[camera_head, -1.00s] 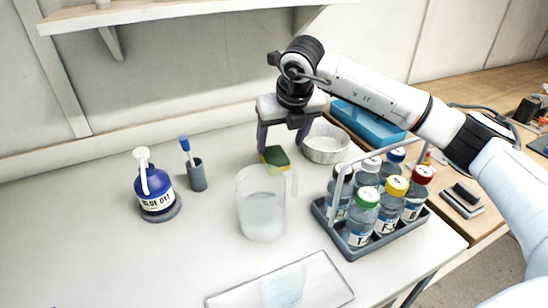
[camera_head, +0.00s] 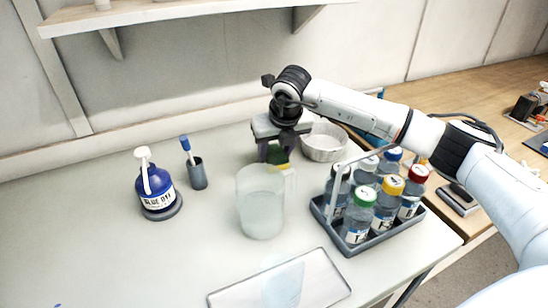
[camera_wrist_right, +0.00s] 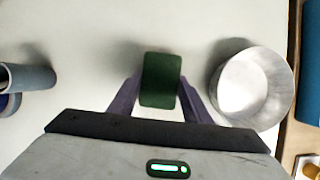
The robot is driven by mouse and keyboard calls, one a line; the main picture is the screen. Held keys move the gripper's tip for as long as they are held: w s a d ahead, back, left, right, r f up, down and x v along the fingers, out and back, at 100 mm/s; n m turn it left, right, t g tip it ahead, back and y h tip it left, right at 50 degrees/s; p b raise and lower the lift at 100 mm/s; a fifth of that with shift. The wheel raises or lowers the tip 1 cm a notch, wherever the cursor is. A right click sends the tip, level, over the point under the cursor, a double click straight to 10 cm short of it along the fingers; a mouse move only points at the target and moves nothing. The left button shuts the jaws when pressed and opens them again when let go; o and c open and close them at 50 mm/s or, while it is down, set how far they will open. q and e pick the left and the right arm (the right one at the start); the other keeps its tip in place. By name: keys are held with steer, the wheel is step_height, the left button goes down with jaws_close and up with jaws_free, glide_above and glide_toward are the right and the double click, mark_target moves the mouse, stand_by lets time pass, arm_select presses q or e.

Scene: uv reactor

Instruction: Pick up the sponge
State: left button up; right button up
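The sponge, green on top with a yellow lower part, is on the white bench (camera_head: 100,230) behind the clear beaker in the head view (camera_head: 283,166). It shows as a dark green block in the right wrist view (camera_wrist_right: 161,78). My right gripper (camera_wrist_right: 161,80) is down at the sponge, one purple finger against each long side, and looks shut on it. In the head view the right gripper (camera_head: 274,155) hides part of the sponge. I cannot tell any gap between the sponge and the bench. My left gripper is not in view.
A tray (camera_head: 325,280) lies in front.

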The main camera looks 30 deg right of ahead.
steer(key=shift+r, duration=0.1)
steer(key=shift+c, duration=0.4)
steer(key=shift+r, duration=0.65)
step_height(320, 180, up, 27)
steer(key=b, duration=0.1)
steer(key=shift+f, duration=0.2)
steer(key=shift+o, duration=1.3)
steer(key=shift+c, duration=1.1)
